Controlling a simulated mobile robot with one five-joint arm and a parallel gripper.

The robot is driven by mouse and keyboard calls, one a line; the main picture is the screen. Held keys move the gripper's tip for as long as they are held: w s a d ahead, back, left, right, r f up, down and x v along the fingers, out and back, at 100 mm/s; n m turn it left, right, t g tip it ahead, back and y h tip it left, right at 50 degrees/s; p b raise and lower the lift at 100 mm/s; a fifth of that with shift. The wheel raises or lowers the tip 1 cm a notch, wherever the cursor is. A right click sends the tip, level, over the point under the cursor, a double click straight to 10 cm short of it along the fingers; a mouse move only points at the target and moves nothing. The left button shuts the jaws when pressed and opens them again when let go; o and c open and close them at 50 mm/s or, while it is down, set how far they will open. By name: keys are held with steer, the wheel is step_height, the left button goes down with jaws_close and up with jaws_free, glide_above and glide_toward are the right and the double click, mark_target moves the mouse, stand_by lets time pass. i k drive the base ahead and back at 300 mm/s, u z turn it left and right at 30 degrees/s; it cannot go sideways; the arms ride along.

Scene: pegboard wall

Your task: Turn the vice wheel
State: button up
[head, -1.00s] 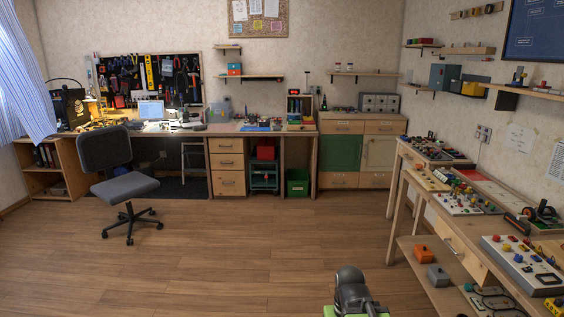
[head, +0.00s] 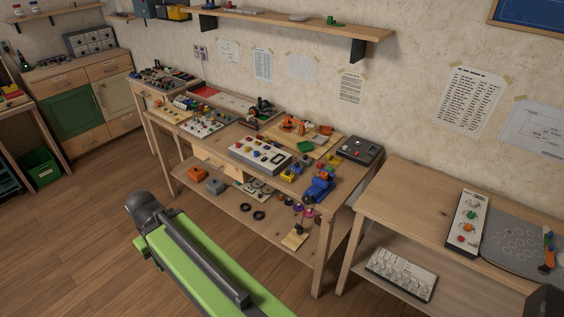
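A blue object that looks like a bench vice (head: 320,187) sits at the front right corner of the long wooden workbench in the head view. A separate wheel on it is too small to make out. My green arm link with a dark rounded joint crosses the lower left of the view, to the left of the blue vice and well apart from it in the picture. No gripper fingers can be made out.
The workbench carries a white button panel (head: 261,155), orange parts on a board (head: 293,124) and a dark box (head: 359,149). Its lower shelf (head: 231,205) holds small parts. A second table (head: 416,202) stands to the right, past a narrow gap. Wooden floor (head: 60,235) is clear at left.

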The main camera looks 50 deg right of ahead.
mark_target(308, 200)
steer(key=z, duration=4.45)
steer(key=i, duration=0.1)
steer(key=u, duration=3.15)
